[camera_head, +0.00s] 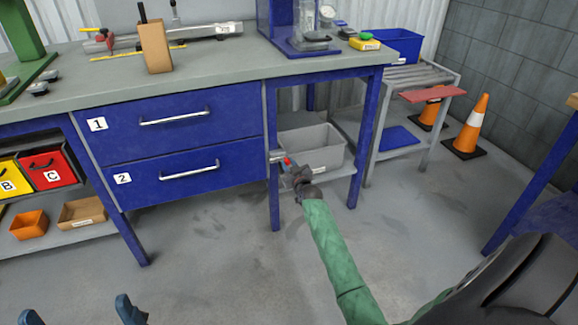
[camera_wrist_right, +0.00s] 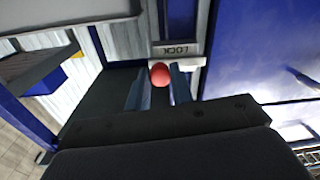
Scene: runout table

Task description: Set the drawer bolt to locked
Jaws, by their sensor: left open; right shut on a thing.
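The drawer bolt has a red knob (camera_head: 287,161) at the right end of the drawer unit, beside drawer 2 (camera_head: 190,173). My right gripper (camera_head: 291,167) is at the knob, and its arm partly hides the area. In the right wrist view the red knob (camera_wrist_right: 160,74) sits between the two blue fingers of my right gripper (camera_wrist_right: 159,88), which is shut on it. A pale plate (camera_wrist_right: 178,50) lettered LOCK, upside down, is just beyond the knob. The bolt's position is too small to tell. My left gripper (camera_head: 76,312) is open and empty at the bottom left.
Drawer 1 (camera_head: 180,118) is above drawer 2, and both look closed. A blue table leg (camera_head: 273,205) stands close to the bolt. A grey bin (camera_head: 318,146) is on the shelf behind my right gripper. The floor in front (camera_head: 210,265) is clear.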

